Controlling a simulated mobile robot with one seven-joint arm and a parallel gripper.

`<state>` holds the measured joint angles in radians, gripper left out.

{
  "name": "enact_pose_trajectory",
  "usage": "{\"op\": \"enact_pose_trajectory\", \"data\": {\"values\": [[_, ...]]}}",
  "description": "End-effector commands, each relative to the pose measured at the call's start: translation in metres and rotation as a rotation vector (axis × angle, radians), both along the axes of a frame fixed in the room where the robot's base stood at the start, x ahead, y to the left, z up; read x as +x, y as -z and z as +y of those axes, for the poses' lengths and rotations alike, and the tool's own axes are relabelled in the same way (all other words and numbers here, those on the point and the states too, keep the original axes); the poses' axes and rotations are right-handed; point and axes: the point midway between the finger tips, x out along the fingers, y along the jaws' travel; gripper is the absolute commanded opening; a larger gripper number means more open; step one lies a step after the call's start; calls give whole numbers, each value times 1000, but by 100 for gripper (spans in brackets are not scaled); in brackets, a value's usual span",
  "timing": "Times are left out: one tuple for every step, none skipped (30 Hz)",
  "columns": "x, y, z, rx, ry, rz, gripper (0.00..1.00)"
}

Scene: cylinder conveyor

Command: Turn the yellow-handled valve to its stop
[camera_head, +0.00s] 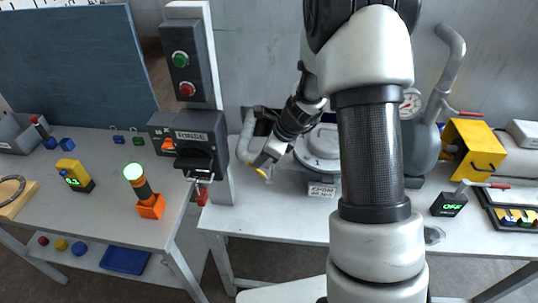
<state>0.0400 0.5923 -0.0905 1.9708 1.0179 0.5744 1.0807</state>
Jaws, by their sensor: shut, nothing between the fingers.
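A small yellow piece (259,170), which looks like the valve's handle, shows right at the tips of my gripper. It lies just above the middle bench, close to the lower end of a grey curved pipe (247,138). My gripper (263,162) reaches down and left to it, with its fingers shut and nothing held between them. The fingers are at or against the yellow piece; I cannot tell if they touch. The valve body and the handle's turn angle are mostly hidden by my gripper and too small to read.
A round lidded vessel (322,143) and a label block (322,190) stand right of my gripper. A dark control post (188,140) stands close on the left. A yellow box (474,150) and a gauge (410,103) are at the right. Bare bench (245,215) shows in front.

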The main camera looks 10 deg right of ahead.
Motion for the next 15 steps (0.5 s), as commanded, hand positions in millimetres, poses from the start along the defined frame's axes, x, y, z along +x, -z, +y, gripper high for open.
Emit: {"op": "enact_pose_trajectory", "data": {"values": [[2,2,7,2,-4,-1,0],[3,3,9,2,-4,-1,0],[4,5,13,1,-5,-1,0],[5,6,16,2,-5,-1,0],[6,7,19,2,-5,-1,0],[7,9,22,2,-5,-1,0],[8,10,24,2,-5,-1,0],[8,12,27,2,-5,-1,0],[9,14,30,1,-4,-2,0],[10,16,32,2,-4,-1,0],[11,18,34,2,-4,0,0],[11,20,37,3,-4,0,0],[12,22,39,3,-3,0,0],[13,23,41,3,-3,0,0],[14,26,43,3,-3,-1,0]]}}
